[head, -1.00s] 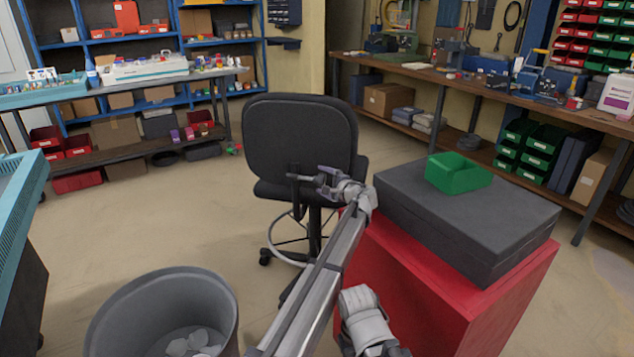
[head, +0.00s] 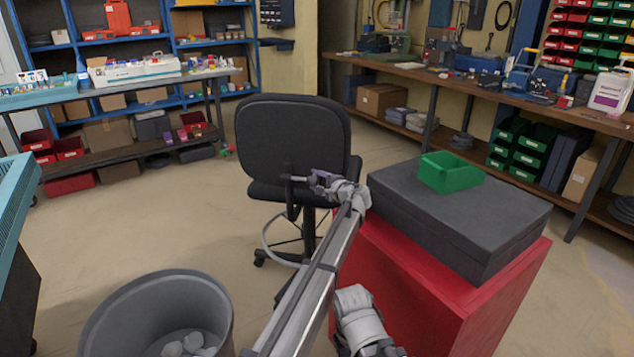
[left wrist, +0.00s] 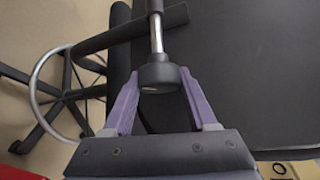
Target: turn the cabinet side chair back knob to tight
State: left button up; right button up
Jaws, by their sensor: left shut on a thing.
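The black chair (head: 292,135) stands beside the red cabinet (head: 440,300), its backrest facing me. Its back knob (left wrist: 158,74) is a short black cylinder on a metal rod, seen in the left wrist view. My left gripper (left wrist: 157,88) has its purple fingers on either side of the knob and is shut on it. In the head view the left gripper (head: 312,180) reaches to the bracket low on the backrest, where the knob itself is too small to make out.
A dark case (head: 465,215) with a green bin (head: 450,171) on it lies on the red cabinet, right of my arm. A grey waste bin (head: 155,310) stands at the front left. Workbenches line the back and right. The floor left of the chair is clear.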

pick_arm(q)
jog(key=shift+r+m+g+p, duration=0.3)
jog(key=shift+g+p, duration=0.1)
jog(key=shift+p, duration=0.55)
jog(key=shift+m+g+h+p, duration=0.3)
jog(key=shift+m+g+p, duration=0.15)
jog(key=shift+p, duration=0.45)
jog(key=m+g+p, duration=0.1)
jog(key=g+p, duration=0.1)
jog(key=shift+f+p, duration=0.15)
jog(key=shift+p, duration=0.15)
jog(key=shift+f+m+g+p, duration=0.15)
jog(key=shift+m+g+p, duration=0.3)
jog(key=shift+g+p, duration=0.2)
jog(key=shift+s, duration=0.1)
jog(key=o, duration=1.4)
jog(key=shift+c, duration=0.2)
